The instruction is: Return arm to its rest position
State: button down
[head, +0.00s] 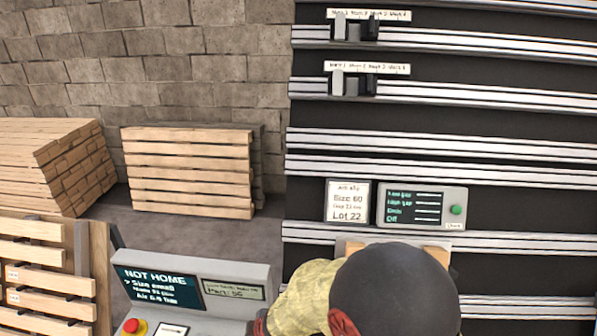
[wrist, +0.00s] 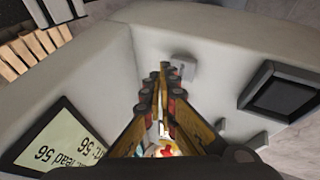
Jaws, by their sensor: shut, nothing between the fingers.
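My arm shows at the bottom middle of the head view, with a dark rounded link and a yellowish part; the gripper's fingertips are hidden there. In the wrist view my gripper (wrist: 163,72) is shut, its yellow-and-dark fingers together with nothing between them. It points at the pale grey housing of a control console (wrist: 200,45). The fingertips are near a small grey block (wrist: 183,67) on that housing; I cannot tell whether they touch. The console also shows in the head view (head: 190,262), with a screen (head: 158,286) reading "NOT HOME", "Size small".
A red button (head: 131,326) sits on the console. A black rail wall (head: 400,125) carries a "Size 60, Lot 22" card (head: 347,201) and a small panel with a green button (head: 422,206). Wooden pallets (head: 188,170) stand at the left. A dark-framed panel (wrist: 285,92) shows at the wrist view's right.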

jog(key=s+d+r+m+h, duration=0.25)
jog(key=d+r+m, duration=0.2)
jog(key=d, duration=0.45)
jog(key=s+d+r+m+h, duration=0.2)
jog(key=d+r+m+h, duration=0.15)
jog(key=d+r, duration=0.45)
jog(key=s+d+r+m+t+y+b, duration=0.1)
jog(key=s+d+r+m, duration=0.9)
jog(key=s+d+r, duration=0.5)
jog(key=shift+s+d+r+y, duration=0.4)
jog(key=shift+s+r, duration=0.15)
jog(key=shift+r, duration=0.1)
jog(key=shift+a, duration=0.1)
